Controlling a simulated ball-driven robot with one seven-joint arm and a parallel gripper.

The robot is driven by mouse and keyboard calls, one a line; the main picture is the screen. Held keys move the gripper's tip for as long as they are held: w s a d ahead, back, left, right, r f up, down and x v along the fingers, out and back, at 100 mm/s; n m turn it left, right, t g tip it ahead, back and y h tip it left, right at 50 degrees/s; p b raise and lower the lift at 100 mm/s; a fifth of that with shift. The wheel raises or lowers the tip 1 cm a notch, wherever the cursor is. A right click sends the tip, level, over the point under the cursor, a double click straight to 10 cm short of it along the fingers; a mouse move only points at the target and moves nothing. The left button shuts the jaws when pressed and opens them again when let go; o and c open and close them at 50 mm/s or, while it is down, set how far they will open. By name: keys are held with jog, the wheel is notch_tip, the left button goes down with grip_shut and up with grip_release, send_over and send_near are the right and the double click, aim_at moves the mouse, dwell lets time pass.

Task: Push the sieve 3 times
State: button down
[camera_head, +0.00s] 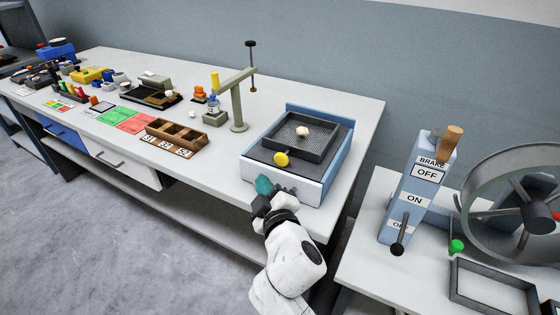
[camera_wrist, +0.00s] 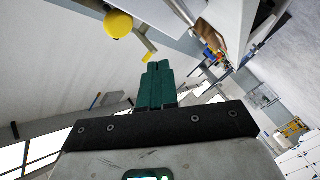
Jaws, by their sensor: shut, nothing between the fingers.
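The sieve (camera_head: 328,153) is a dark square tray with a mesh floor, set in a blue-and-white box (camera_head: 343,172) on the right end of the long table. A small pale lump (camera_head: 303,131) lies in it. A round yellow knob (camera_head: 281,159) sits at its front edge, and the knob also shows at the top of the wrist view (camera_wrist: 118,24). My gripper (camera_head: 264,185), with teal fingertips, is in front of the box's left front corner, below the knob. In the wrist view its fingers (camera_wrist: 157,70) are together and empty. I cannot tell whether they touch the box.
A beige post with an arm (camera_head: 238,100) stands left of the box. A wooden divided tray (camera_head: 176,137) and red and green cards lie farther left. On the right table stand a brake lever panel (camera_head: 415,190) and a large wheel (camera_head: 461,207).

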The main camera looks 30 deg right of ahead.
dwell(0.6)
jog(key=s+a+b, duration=0.2)
jog(key=a, duration=0.1)
jog(key=shift+s, duration=0.1)
dwell(0.5)
jog(key=shift+w+d+p, duration=0.65)
jog(key=shift+w+d, duration=0.2)
jog(key=shift+d, duration=0.3)
jog(key=shift+w+d+p, duration=0.65)
jog(key=shift+w+d, duration=0.25)
jog(key=shift+d, duration=0.3)
jog(key=shift+w+d+p, duration=0.65)
jog(key=shift+w+d, duration=0.2)
jog(key=shift+d, duration=0.3)
